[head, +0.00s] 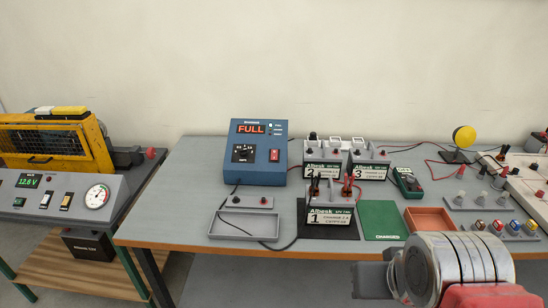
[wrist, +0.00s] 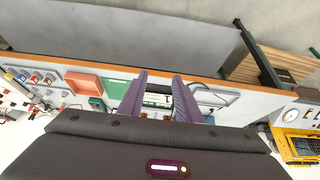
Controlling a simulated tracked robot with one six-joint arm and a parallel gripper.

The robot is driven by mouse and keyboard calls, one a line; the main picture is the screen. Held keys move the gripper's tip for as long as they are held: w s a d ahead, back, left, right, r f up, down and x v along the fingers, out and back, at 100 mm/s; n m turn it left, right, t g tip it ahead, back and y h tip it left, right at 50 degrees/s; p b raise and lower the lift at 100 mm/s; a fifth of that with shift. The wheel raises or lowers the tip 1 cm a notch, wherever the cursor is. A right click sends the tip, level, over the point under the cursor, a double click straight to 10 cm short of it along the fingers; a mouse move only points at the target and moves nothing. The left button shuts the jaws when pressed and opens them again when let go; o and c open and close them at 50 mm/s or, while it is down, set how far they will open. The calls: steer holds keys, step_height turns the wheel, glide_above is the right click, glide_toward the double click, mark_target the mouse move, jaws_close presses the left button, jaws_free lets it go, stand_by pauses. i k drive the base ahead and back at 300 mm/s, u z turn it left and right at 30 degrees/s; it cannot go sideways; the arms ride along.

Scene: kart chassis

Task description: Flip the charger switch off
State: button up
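The blue charger (head: 258,176) stands on the bench left of the batteries. Its display (head: 251,128) reads FULL in red. Its red switch (head: 274,155) is on the lower right of the front panel, right of a black dial (head: 243,153); its rocker position is too small to tell. My gripper (wrist: 160,75) has its two fingers apart with nothing held, and battery 1 (wrist: 157,100) shows beyond them. In the head view my gripper is at the lower right, in front of the bench and away from the charger. The charger is not clearly visible in the wrist view.
Battery 1 (head: 331,218), with black and red clamps, stands in front of batteries 2 (head: 323,172) and 3 (head: 370,172). A grey tray (head: 244,237) and cables lie before the charger. A green mat (head: 377,221) and reddish tray (head: 430,219) are right.

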mark_target(274, 155)
steer(key=k, duration=1.35)
steer(key=u, duration=0.65)
steer(key=i, duration=2.25)
steer(key=z, duration=0.65)
